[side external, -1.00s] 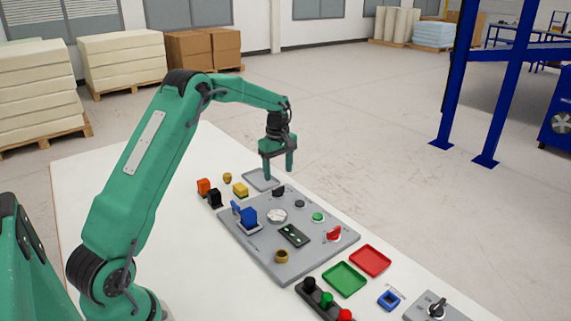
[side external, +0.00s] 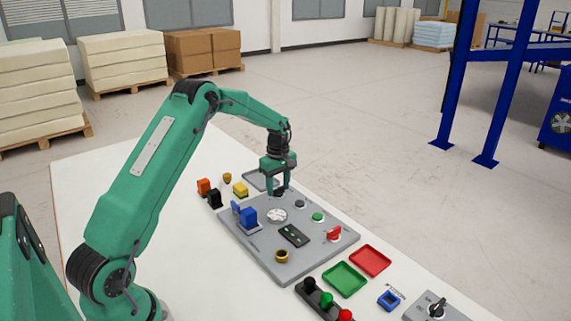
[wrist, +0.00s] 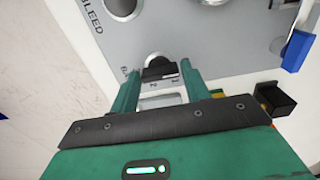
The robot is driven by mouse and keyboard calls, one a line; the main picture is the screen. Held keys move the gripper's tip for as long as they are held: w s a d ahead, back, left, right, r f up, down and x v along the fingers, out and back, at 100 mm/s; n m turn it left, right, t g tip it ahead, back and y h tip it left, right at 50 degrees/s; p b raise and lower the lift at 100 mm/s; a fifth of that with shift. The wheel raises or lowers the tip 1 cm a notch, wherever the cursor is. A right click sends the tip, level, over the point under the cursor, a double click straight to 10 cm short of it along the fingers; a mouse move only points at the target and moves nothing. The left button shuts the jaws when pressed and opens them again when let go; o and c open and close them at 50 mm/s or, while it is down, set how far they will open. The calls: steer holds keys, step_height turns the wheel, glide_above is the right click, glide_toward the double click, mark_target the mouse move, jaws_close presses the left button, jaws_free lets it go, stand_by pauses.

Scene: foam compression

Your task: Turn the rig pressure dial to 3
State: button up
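The grey rig panel (side external: 262,259) lies on the white table. A dial with a black knob (side external: 279,193) sits at its far end, directly below my gripper (side external: 279,190). In the wrist view the black knob (wrist: 160,68) shows between the tips of my gripper (wrist: 160,82), on a pale round base with small numerals beside it, a 2 and perhaps a 1. My fingers are apart, one on each side of the knob. I cannot tell whether they touch it. The knob's exact setting is unclear, and part of its label is hidden by a finger.
A blue clamp-like part (side external: 248,219), a white gauge (side external: 277,215), a green button (side external: 318,216) and a red knob (side external: 334,234) stand on the panel. A grey tray (side external: 254,176) lies beyond it. Black (side external: 214,198) and orange (side external: 203,186) blocks sit left. Another black-knobbed box (side external: 437,310) is front right.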

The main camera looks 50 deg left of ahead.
steer(key=c, duration=0.5)
